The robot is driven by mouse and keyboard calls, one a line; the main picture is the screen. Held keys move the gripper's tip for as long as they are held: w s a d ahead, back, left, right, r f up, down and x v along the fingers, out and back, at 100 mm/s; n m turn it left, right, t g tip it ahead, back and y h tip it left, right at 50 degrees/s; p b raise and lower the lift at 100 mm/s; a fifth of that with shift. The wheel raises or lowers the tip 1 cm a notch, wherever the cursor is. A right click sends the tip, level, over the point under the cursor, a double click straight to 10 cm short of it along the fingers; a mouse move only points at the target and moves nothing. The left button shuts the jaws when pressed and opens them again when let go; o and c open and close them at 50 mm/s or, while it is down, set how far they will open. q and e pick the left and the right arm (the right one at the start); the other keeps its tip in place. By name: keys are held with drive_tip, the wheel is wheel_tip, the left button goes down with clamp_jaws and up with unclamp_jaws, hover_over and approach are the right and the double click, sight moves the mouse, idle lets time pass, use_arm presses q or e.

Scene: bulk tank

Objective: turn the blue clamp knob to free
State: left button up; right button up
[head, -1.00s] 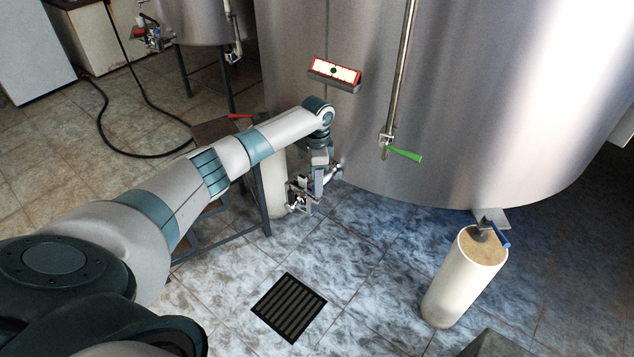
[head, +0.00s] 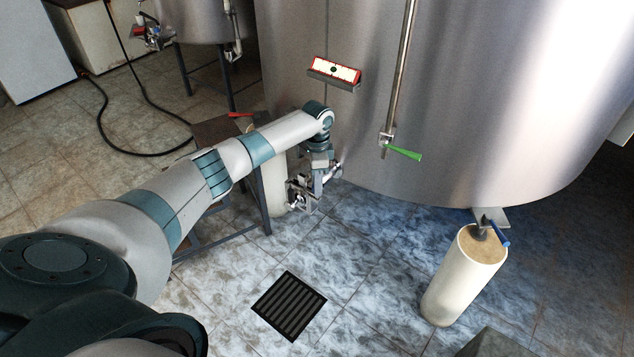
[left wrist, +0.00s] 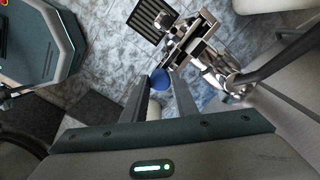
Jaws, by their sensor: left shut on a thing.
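The blue clamp knob (left wrist: 160,79) shows in the left wrist view as a round blue shape between the tips of my left gripper (left wrist: 162,82). The gripper's two dark fingers are shut on it, one on each side. Shiny metal clamp and valve parts (left wrist: 190,42) lie just beyond the knob. In the head view my left gripper (head: 318,182) reaches down to the metal outlet fittings (head: 300,194) low at the left side of the big tank. The knob cannot be made out there. My right gripper is not in view.
The large steel tank (head: 480,100) fills the right, with a green-handled valve (head: 404,153) on its pipe. A white cylinder (head: 463,275) stands under its blue-handled leg. A floor drain (head: 289,305) lies in front on open tiles. A dark metal stand (head: 265,200) is beside my arm.

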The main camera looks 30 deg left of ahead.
use_arm(q)
drive_tip(key=shift+r+n+p, duration=0.1)
drive_tip(key=shift+n+p, duration=0.2)
drive_tip(key=shift+p, duration=0.05)
drive_tip(key=shift+r+n+p, duration=0.1)
drive_tip(key=shift+n+p, duration=0.7)
drive_tip(key=shift+p, duration=0.1)
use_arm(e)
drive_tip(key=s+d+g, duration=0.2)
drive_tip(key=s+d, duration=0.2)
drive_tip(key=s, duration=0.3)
use_arm(q)
drive_tip(key=shift+n+p, duration=0.4)
drive_tip(key=shift+p, duration=0.05)
drive_tip(key=n+p, duration=0.3)
drive_tip(key=shift+n, duration=0.3)
drive_tip(key=n+p, duration=0.2)
drive_tip(key=n, duration=0.1)
drive_tip(key=n+p, duration=0.3)
drive_tip(key=n, duration=0.2)
drive_tip(key=shift+w+n+p, duration=0.1)
drive_tip(key=shift+n+p, duration=0.5)
drive_tip(key=shift+n, duration=1.1)
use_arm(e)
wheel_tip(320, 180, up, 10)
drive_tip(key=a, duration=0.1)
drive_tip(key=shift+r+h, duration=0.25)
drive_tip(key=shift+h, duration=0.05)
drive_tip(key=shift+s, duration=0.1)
